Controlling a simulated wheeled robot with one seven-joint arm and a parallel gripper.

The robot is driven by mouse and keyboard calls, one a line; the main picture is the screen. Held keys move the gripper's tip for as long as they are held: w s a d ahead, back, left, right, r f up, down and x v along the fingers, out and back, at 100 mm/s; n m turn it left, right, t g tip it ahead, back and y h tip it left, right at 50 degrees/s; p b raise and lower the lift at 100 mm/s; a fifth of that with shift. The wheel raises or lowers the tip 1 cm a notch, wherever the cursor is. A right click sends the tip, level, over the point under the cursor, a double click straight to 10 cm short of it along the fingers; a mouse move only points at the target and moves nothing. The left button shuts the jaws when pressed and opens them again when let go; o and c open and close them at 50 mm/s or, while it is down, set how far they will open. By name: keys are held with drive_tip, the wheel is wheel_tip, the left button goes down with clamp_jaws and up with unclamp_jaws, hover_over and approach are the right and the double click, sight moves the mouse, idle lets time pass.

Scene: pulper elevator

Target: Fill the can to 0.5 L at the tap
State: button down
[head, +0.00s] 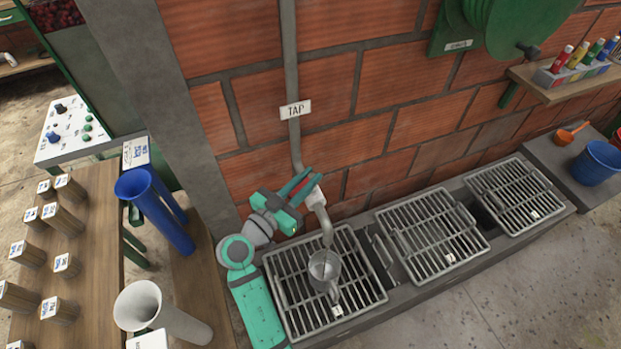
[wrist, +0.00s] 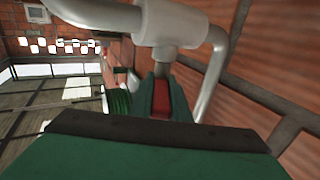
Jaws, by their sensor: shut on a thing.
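A grey metal can (head: 325,268) stands upright on the left floor grate (head: 285,290). The tap's spout (head: 325,228) ends just above the can's mouth. No water stream and no level in the can can be made out. The tap body (head: 314,196) hangs on a wall pipe under a TAP sign (head: 296,109); it also shows large in the wrist view (wrist: 170,20). My gripper (head: 297,187) is at the tap, left of its body. In the wrist view its fingers (wrist: 162,100) are shut on the tap's red handle (wrist: 160,103), which they mostly hide.
Two more grates (head: 430,228) continue right along the trough, with a blue bucket (head: 597,163) beyond. A wooden table (head: 85,240) with labelled blocks stands left. A blue tube (head: 150,205) and a grey one (head: 155,310) stand beside it. The brick wall is close behind the tap.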

sight(290, 198)
drive_tip(key=c, duration=1.7)
unclamp_jaws()
drive_tip(key=v, duration=1)
drive_tip(key=shift+s+a, duration=0.15)
drive_tip(key=shift+a, duration=0.05)
drive_tip(key=shift+a, duration=0.1)
drive_tip(key=shift+s+a, duration=0.1)
drive_tip(key=shift+d, duration=0.25)
